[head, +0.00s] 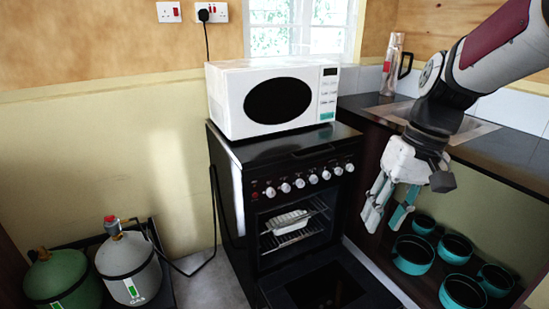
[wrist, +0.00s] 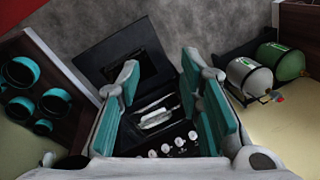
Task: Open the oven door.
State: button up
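The black oven (head: 256,200) stands below the window with a row of white knobs along its front. Its door (head: 325,285) is swung down and lies about flat in front of the oven; it also shows in the wrist view (wrist: 128,62). The cavity is exposed, with wire racks (head: 294,238) and a white item (head: 287,222) on the upper one. My gripper (head: 383,217) is open and empty, to the right of the oven front and apart from the door. In the wrist view its teal-padded fingers (wrist: 160,80) are wide apart.
A white microwave (head: 225,105) sits on the oven top. Several teal pots (head: 413,254) stand on a low shelf under the right counter (head: 510,150). Two gas cylinders, grey (head: 128,268) and green (head: 62,280), stand at the left. Some grey floor (head: 208,275) is clear between.

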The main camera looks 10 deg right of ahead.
jog(key=w+d+f+m+y+b, duration=0.15)
jog(key=w+d+f+b, duration=0.35)
jog(key=f, duration=0.7)
jog(key=w+d+f+y+b, duration=0.35)
jog(key=d+f, duration=0.35)
jog(key=f, duration=0.5)
jog(key=w+d+f+m+y+b, duration=0.15)
jog(key=w+d+f+b, duration=0.35)
jog(key=f, duration=0.7)
jog(key=s+d+f+m+t+y+b, duration=0.1)
jog(key=s+d+f+m+t+b, duration=0.2)
jog(key=f, duration=1.2)
jog(key=s+d+f+m+t+y+b, duration=0.15)
jog(key=s+f+t+b, duration=0.35)
jog(key=f, duration=1)
jog(key=s+d+f+m+t+y+b, duration=0.1)
jog(key=s+d+f+t+b, duration=0.3)
jog(key=f, duration=1.1)
jog(key=b+x, duration=0.3)
jog(key=x, duration=1.3)
jog(key=shift+w+d+r+t, duration=0.3)
jog(key=shift+w+d+r, duration=0.05)
jog(key=shift+w, duration=0.05)
grip_shut()
